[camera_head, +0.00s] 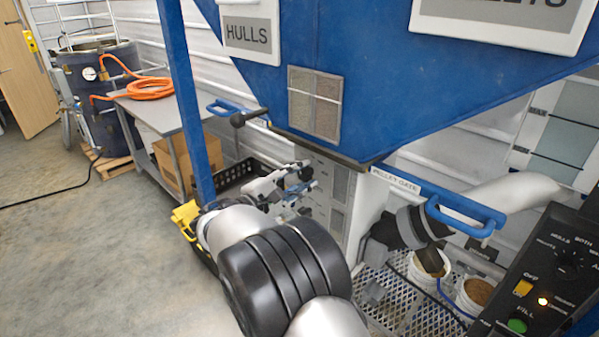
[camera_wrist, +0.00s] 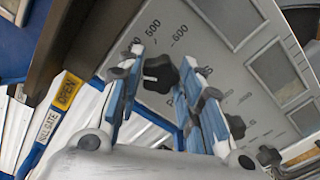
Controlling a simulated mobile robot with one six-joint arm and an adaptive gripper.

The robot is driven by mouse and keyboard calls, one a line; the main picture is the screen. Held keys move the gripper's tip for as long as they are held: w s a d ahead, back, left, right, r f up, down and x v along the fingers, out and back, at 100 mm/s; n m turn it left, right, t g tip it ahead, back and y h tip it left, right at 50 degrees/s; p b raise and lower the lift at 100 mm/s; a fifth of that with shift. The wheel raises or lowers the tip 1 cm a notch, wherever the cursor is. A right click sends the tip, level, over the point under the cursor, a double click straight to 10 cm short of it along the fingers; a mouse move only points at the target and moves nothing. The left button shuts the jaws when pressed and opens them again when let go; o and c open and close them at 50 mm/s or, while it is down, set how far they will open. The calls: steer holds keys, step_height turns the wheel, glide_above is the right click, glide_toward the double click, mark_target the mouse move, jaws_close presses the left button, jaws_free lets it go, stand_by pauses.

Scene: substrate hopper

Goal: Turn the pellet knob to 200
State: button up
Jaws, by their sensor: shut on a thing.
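In the wrist view a black lobed knob (camera_wrist: 161,73) with a white pointer mark sits on the grey dial panel (camera_wrist: 205,25), between the two blue-padded fingers of my gripper (camera_wrist: 165,75). My gripper is shut on this knob. The pointer mark lies toward the left in the picture. Scale numbers 500 and 600 show above the knob; the fingers hide part of the scale and most of a label beginning with P. In the head view my gripper (camera_head: 295,182) is at the grey panel under the blue hopper; the knob cannot be made out there.
Another black knob (camera_wrist: 235,126) is right of my fingers. A yellow OPEN tag (camera_wrist: 66,91) and a hull gate label (camera_wrist: 46,128) are at left. In the head view the blue hopper (camera_head: 370,100) overhangs my arm, and a blue post (camera_head: 188,105) stands left.

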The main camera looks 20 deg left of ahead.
steer(key=n+p, duration=0.3)
steer(key=n, duration=0.2)
steer(key=shift+r+n, duration=0.1)
steer(key=shift+n, duration=0.2)
steer(key=shift+n+p, duration=1.5)
steer(key=shift+n, duration=0.7)
steer(key=o, duration=1.1)
steer(key=shift+c, duration=0.2)
steer(key=v, duration=1.2)
